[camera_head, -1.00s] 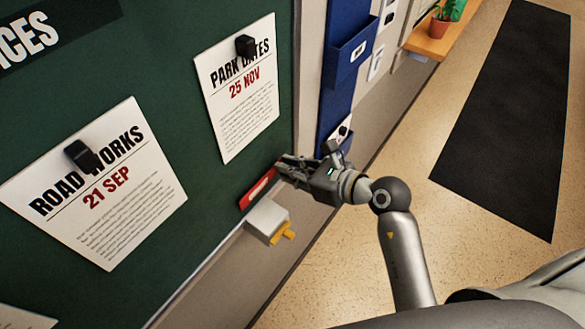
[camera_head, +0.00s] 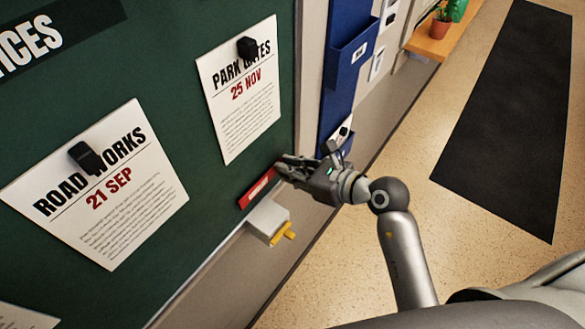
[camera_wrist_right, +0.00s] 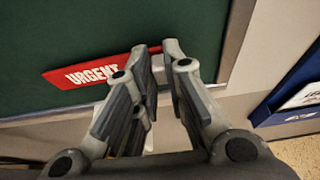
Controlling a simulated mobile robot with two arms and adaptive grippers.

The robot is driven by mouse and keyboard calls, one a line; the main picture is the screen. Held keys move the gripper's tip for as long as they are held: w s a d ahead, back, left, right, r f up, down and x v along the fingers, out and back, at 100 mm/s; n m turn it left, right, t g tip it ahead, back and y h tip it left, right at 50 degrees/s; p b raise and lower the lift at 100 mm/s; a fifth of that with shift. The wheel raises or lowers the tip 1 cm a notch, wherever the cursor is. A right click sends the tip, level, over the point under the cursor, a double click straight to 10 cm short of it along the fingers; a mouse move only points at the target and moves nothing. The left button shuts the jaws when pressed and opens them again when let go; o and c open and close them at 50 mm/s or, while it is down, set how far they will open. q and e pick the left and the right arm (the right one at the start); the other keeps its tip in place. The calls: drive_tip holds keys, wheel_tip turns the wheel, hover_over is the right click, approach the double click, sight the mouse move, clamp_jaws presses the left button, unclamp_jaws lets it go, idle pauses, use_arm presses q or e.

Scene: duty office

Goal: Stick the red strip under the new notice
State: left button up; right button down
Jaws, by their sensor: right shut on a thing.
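The red strip (camera_head: 258,187), marked URGENT in the right wrist view (camera_wrist_right: 95,73), is at the lower edge of the green board, tilted in the head view. My right gripper (camera_head: 281,168) is shut on its right end; the fingertips (camera_wrist_right: 160,50) hide that end. I cannot tell whether the strip touches the board. The PARK GATES notice (camera_head: 245,115), dated 25 NOV, hangs above the strip with a gap of bare board between. The ROAD WORKS notice (camera_head: 130,210), dated 21 SEP, hangs to the left. My left gripper is not in view.
A pale box with a yellow part (camera_head: 268,218) sits just below the strip at the board's edge. Black clips (camera_head: 247,47) hold the notices. A blue wall rack (camera_head: 352,60) is right of the board. Open floor with a dark mat (camera_head: 505,120) lies at the right.

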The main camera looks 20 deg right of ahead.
drive_tip(key=shift+w+a, duration=0.1)
drive_tip(key=c, duration=1.5)
unclamp_jaws()
drive_tip(key=shift+o, duration=0.4)
